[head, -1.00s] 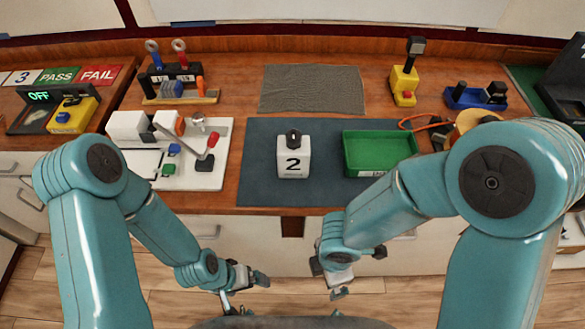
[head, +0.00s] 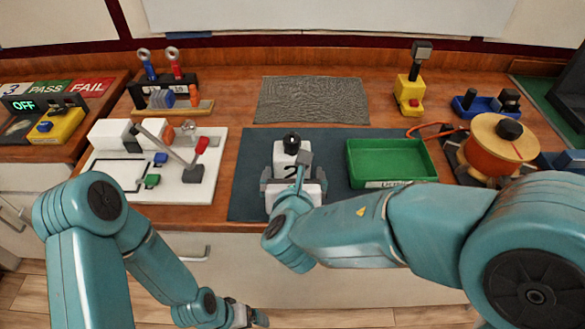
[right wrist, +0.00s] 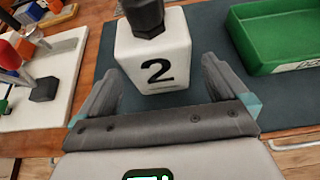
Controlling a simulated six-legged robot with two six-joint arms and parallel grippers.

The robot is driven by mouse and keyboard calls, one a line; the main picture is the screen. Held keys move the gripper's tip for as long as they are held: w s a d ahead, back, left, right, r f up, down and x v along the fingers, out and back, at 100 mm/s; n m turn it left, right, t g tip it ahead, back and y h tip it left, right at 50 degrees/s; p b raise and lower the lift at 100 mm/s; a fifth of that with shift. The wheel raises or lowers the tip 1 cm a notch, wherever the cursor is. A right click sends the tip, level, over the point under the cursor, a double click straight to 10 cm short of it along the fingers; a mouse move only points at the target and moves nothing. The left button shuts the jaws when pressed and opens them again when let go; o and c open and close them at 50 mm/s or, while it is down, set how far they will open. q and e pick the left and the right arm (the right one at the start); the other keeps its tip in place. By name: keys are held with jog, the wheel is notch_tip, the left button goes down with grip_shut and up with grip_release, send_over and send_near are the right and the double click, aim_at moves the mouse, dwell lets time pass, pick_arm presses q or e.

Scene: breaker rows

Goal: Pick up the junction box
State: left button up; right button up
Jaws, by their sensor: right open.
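The junction box (head: 284,155) is a white block marked 2 with a black knob on top. It stands upright on the dark mat (head: 246,190). My right gripper (head: 293,180) is open, just in front of the box, and partly hides it in the head view. In the right wrist view the box (right wrist: 154,60) lies ahead between the lines of the two open fingers (right wrist: 160,88); contact cannot be told. My left gripper (head: 250,317) hangs low at the bottom, in front of the bench; its jaws are too small to judge.
A green tray (head: 390,183) sits on the mat right of the box. A white board (head: 196,190) with a red-handled lever stands to the left. An orange cable spool (head: 490,160) is at the right. A grey cloth (head: 312,100) lies behind, with bare bench around it.

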jog(key=x, duration=0.6)
jog(key=shift+w+a, duration=0.1)
jog(key=shift+a, duration=0.1)
jog(key=shift+c, duration=0.3)
jog(key=shift+r, duration=0.1)
jog(key=c, duration=1.1)
notch_tip(320, 180, up, 20)
jog(key=p, duration=0.4)
jog(key=shift+p, duration=0.4)
jog(key=shift+f+b, duration=9)
jog(key=shift+f, duration=0.8)
jog(key=shift+f, duration=0.1)
